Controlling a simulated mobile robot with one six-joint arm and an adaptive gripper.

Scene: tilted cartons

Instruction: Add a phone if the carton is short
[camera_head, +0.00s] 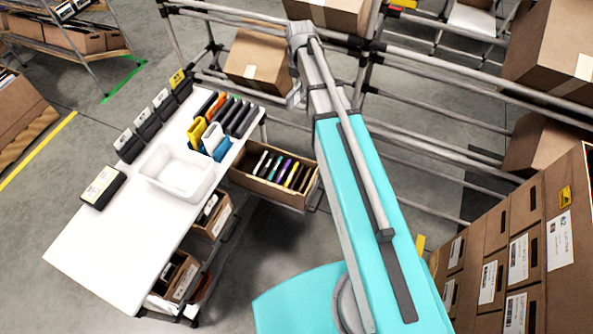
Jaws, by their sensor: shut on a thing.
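An open brown carton (262,189) stands tilted beside the right edge of the white table. Several slim phones (281,171) stand in a row inside it, some with white, purple or yellow edges. The picture is too small to tell whether a slot is empty. More phones stand upright in rows at the table's back right corner: yellow (197,131), blue (222,149), orange (217,103) and several dark ones (240,119). My grey arm links reach up past the carton's right side. I cannot make out my gripper or anything in it.
A white tub (180,172), empty, sits on the white table (100,243). Black labelled holders line the table's left edge. Smaller cartons (176,279) sit under the table. Pipe racks with closed cartons (260,62) stand behind. Stacked labelled cartons (518,255) crowd the right.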

